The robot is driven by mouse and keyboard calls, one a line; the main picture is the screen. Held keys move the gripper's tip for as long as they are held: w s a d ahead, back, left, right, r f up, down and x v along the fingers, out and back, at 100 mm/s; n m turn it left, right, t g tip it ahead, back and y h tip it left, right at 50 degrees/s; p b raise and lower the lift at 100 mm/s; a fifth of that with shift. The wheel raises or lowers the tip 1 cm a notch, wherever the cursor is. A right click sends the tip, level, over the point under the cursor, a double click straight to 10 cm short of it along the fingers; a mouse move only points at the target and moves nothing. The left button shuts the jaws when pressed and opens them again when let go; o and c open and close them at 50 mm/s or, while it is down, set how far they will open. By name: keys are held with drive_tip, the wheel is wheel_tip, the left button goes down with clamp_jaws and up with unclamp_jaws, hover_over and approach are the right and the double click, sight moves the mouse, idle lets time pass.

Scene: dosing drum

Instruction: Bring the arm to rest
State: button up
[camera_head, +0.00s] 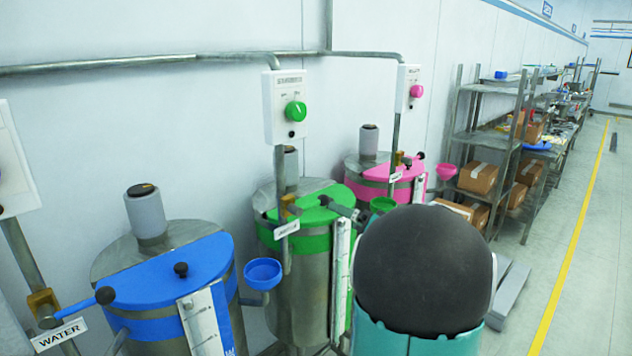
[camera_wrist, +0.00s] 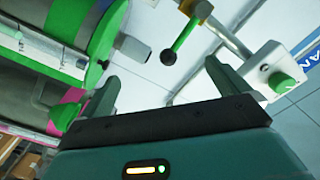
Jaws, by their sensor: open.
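My gripper (camera_wrist: 162,70) is open in the wrist view, its two dark green fingers wide apart and nothing between them. A green valve lever (camera_wrist: 182,36) with a black ball end shows just beyond the fingertips; the gap to it is hard to judge. The green-lidded drum (camera_wrist: 85,30) lies to the left in that view. In the head view, my arm's dark round joint and teal link stand in front, right of the green drum (camera_head: 310,268). I cannot make out my gripper clearly there.
The blue-lidded drum (camera_head: 165,265) and the pink-banded drum (camera_head: 378,178) flank the green one. A wall control box (camera_head: 285,108) with a green knob also shows in the wrist view (camera_wrist: 272,68). Shelves (camera_head: 480,140) with boxes stand at right.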

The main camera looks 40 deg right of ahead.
idle(0.3)
drive_tip(key=a+f+n+g+y, duration=0.1)
drive_tip(key=a+n+g+y, duration=0.55)
drive_tip(key=a, duration=2.05)
drive_tip(key=s+a+f+n+g+h, duration=0.1)
drive_tip(key=s+a+f+g+h, duration=0.1)
drive_tip(key=s+a, duration=0.4)
drive_tip(key=s+a+f+n+g+h, duration=0.1)
drive_tip(key=s+a+f+g+h, duration=0.1)
drive_tip(key=s+a+g+h, duration=0.2)
drive_tip(key=shift+s+a+f+h, duration=0.2)
drive_tip(key=shift+s+a+h, duration=0.35)
drive_tip(key=shift+s+a, duration=1)
